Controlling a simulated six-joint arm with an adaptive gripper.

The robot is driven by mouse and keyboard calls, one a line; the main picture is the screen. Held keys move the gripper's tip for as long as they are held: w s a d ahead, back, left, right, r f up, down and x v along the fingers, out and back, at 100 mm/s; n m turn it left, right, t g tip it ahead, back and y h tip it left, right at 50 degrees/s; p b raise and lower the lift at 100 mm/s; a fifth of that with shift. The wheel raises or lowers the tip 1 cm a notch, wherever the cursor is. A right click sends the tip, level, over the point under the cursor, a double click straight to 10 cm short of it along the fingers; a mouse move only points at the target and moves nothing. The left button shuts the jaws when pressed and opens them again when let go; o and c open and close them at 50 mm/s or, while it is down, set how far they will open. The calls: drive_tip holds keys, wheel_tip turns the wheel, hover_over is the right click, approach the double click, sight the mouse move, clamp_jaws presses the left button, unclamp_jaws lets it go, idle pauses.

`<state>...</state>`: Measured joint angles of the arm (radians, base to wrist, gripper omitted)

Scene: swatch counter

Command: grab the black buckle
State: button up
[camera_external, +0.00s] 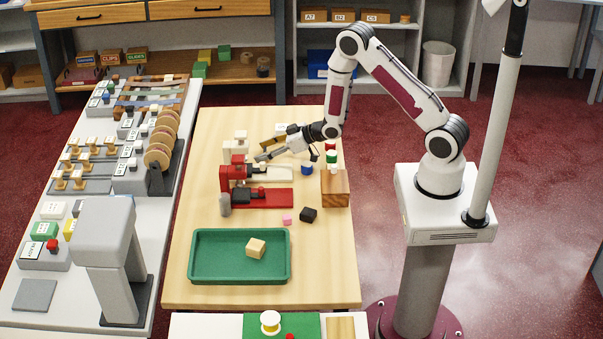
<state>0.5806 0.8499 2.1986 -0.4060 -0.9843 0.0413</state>
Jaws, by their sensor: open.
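A small black piece (308,214) lies on the wooden table, right of the red device and in front of the wooden block. It looks like a plain dark block, and I cannot make out buckle details. Another dark part (241,195) sits on the base of the red device. My gripper (262,157) reaches in from the right, above the table behind the red device. It points left, apart from the black piece, and is open. Its fingers are small here, and I see nothing held between them.
A red device (276,198) stands beside a pale one (284,173). A wooden block (336,188) stands at the right edge, near a blue piece (307,169). A pink piece (287,220) lies left of the black piece. A green tray (205,265) holds a wooden cube (256,248).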

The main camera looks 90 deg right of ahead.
sight(265, 149)
drive_tip(key=c, duration=0.8)
drive_tip(key=shift+r, duration=0.2)
drive_tip(key=shift+r, duration=4.8)
